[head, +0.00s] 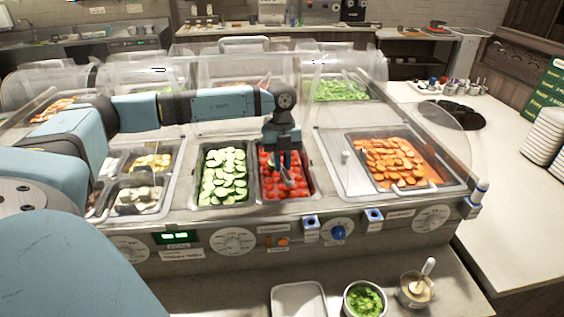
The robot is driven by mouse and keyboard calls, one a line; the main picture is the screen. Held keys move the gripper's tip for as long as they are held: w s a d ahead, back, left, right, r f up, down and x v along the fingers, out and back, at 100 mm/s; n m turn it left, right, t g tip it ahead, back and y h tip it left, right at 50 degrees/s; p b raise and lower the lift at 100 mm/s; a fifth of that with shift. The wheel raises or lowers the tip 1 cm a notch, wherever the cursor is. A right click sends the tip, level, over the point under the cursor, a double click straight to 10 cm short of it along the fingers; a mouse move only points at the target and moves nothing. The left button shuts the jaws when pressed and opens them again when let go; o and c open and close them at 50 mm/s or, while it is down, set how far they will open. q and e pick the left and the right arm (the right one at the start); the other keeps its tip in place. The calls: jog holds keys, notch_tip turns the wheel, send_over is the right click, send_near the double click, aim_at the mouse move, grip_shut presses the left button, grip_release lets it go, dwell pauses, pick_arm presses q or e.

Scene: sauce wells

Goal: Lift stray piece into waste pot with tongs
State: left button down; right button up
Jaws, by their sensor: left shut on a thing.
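My left gripper (283,155) reaches in from the left and points down over the pan of red pieces (265,192), which look like tomatoes. It is shut on a slim grey metal tool, seemingly the tongs (287,179), whose lower end is among or just above the red pieces. Contact there cannot be told. The stray piece cannot be made out; the gripper and tongs hide part of the pan. No pot is clearly marked as the waste pot. A round metal bowl with green pieces (364,301) and a small pot with a light handle (415,291) stand at the front. My right gripper is out of view.
A pan of cucumber slices (223,178) sits left of the tomatoes, and a pan of orange slices (395,160) to the right. Clear curved guards (440,125) arch over the counter. An empty pale tray (298,300) lies at the front. White plates (545,135) are stacked at right.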

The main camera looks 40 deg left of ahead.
pick_arm(q)
jog(key=shift+r, duration=0.1)
notch_tip(320, 180, up, 12)
jog(key=p, duration=0.8)
jog(key=c, duration=1.4)
grip_release()
